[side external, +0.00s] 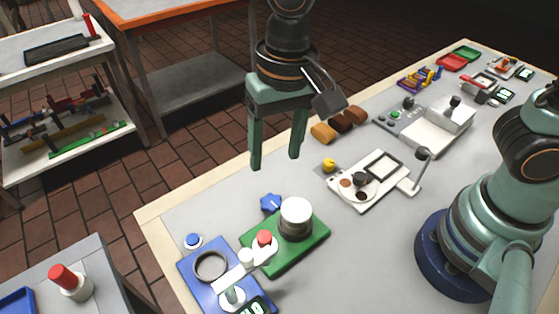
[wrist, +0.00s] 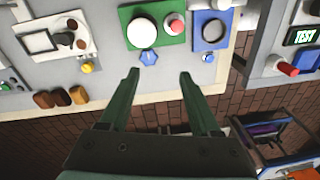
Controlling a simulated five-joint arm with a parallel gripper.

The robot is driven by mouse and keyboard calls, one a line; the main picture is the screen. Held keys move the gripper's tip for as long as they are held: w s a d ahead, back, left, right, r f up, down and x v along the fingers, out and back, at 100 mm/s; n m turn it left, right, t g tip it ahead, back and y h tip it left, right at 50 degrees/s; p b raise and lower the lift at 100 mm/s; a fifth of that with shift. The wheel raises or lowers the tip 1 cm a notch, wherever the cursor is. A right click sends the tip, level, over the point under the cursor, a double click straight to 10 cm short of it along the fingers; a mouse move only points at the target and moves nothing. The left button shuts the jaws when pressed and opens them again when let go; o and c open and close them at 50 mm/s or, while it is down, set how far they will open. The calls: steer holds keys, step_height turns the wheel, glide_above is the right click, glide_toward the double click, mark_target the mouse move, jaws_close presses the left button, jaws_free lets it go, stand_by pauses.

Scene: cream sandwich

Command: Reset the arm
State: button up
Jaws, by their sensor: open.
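My gripper (side external: 275,162) is open and empty, with its two green fingers pointing down near the far edge of the white table (side external: 205,204) in the side view. The gripper also shows in the wrist view (wrist: 160,75), with its fingertips spread apart and nothing between them. A blue star-shaped knob (side external: 271,202) is the closest item below the fingers, and it also shows in the wrist view (wrist: 149,57). The gripper touches nothing that I can see.
A green board (side external: 314,236) carries a white cylinder (side external: 296,213) and red button. A blue board (side external: 190,264) holds a ring. A white plate device (side external: 350,198) and brown, orange blocks (side external: 322,132) lie to the right. The table's left corner is bare.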

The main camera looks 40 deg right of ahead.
steer(key=d+r+n+t, duration=0.1)
steer(key=d+r+t, duration=0.1)
steer(key=d, duration=0.9)
steer(key=d+r+n+t, duration=0.1)
steer(key=d+r+t, duration=0.1)
steer(key=d, duration=0.9)
steer(key=shift+w+d+r+t+h, duration=0.3)
steer(key=shift+w+d+r+t, duration=0.1)
steer(key=shift+r, duration=0.45)
